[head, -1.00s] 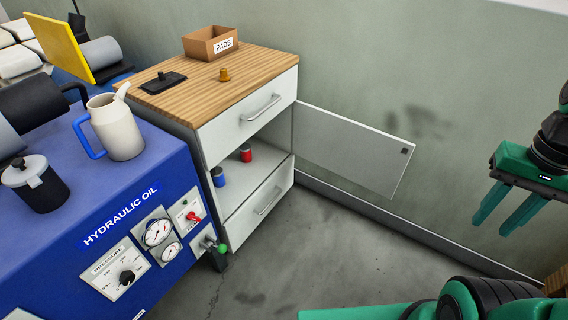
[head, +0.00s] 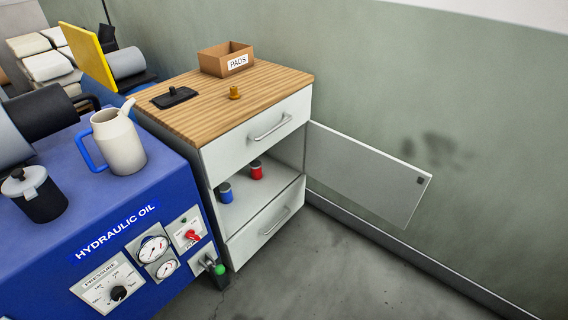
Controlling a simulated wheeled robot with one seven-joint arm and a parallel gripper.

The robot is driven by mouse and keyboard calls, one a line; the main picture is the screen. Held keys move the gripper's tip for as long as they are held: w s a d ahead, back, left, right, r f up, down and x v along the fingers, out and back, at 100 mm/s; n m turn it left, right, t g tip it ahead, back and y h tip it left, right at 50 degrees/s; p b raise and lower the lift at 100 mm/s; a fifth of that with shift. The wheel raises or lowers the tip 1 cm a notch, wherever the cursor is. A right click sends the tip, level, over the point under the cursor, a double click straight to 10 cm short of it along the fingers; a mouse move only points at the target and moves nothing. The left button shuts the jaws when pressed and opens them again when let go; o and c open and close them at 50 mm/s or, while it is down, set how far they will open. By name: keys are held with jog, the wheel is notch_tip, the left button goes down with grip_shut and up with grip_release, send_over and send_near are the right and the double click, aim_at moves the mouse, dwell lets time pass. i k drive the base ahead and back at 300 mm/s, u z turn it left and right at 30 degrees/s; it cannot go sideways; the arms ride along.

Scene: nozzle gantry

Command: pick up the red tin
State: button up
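The red tin (head: 256,170) stands upright in the open middle compartment of the white cabinet (head: 222,160). A blue tin (head: 225,192) stands in front of it and to its left on the same shelf (head: 259,207). The two tins are apart. The cabinet door (head: 366,176) is swung open to the right. My gripper is outside the picture now, so its state does not show.
A blue hydraulic oil unit (head: 60,250) stands close at the cabinet's left, with a beige jug (head: 118,143) on it. A box marked PADS (head: 226,60) sits on the wooden top. Bare floor (head: 340,270) lies in front of the cabinet.

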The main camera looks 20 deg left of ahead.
aim_at(256, 165)
jog(key=u, duration=0.15)
jog(key=i, duration=1.25)
jog(key=u, duration=0.6)
